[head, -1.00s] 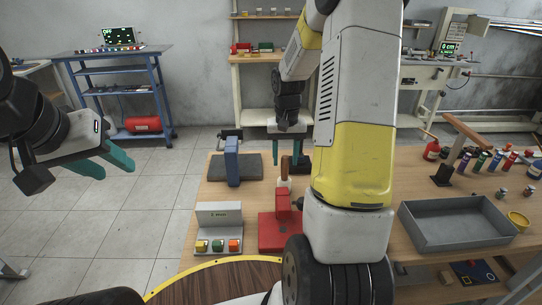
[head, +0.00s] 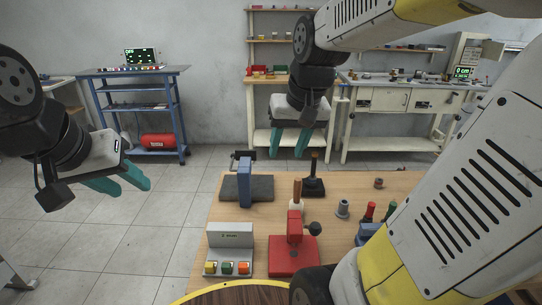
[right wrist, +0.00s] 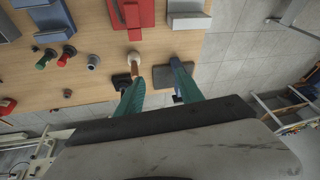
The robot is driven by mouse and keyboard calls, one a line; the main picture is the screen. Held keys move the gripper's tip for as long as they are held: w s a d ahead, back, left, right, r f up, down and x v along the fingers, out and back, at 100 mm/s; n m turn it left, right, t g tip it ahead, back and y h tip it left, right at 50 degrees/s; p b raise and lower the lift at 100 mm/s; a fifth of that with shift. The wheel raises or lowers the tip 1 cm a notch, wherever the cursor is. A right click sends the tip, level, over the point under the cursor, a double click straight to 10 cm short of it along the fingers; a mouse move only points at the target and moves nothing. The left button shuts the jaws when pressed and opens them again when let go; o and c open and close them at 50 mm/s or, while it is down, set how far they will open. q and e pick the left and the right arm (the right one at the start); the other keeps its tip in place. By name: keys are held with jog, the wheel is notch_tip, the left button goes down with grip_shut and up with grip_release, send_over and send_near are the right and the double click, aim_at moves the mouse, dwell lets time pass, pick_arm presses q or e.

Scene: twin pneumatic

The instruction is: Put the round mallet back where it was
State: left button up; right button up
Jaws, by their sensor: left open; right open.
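A mallet with a pale round head (head: 296,206) and a light wooden handle stands head down on the workbench, handle up, just behind a red press. In the right wrist view its pale head (right wrist: 133,58) shows beside the left finger. A dark handled tool with a square black base (head: 313,187) stands right behind it. My right gripper (head: 290,143) is open and empty, above and beyond the bench's far edge, apart from both handles. It also shows in the right wrist view (right wrist: 158,85). My left gripper (head: 118,182) is open and empty, left of the bench over the floor.
The red press (head: 293,250), a button box (head: 230,250) and a blue vise (head: 244,184) on a dark plate crowd the bench's left part. A grey spool (head: 342,209) and red and green-topped items stand to the right. My right arm hides the bench's right side.

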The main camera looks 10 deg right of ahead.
jog(key=s+a+r+n+t+y, duration=0.1)
jog(key=s+a+t, duration=0.1)
jog(key=s, duration=0.6)
jog(key=shift+a+r, duration=0.15)
jog(key=shift+a, duration=0.55)
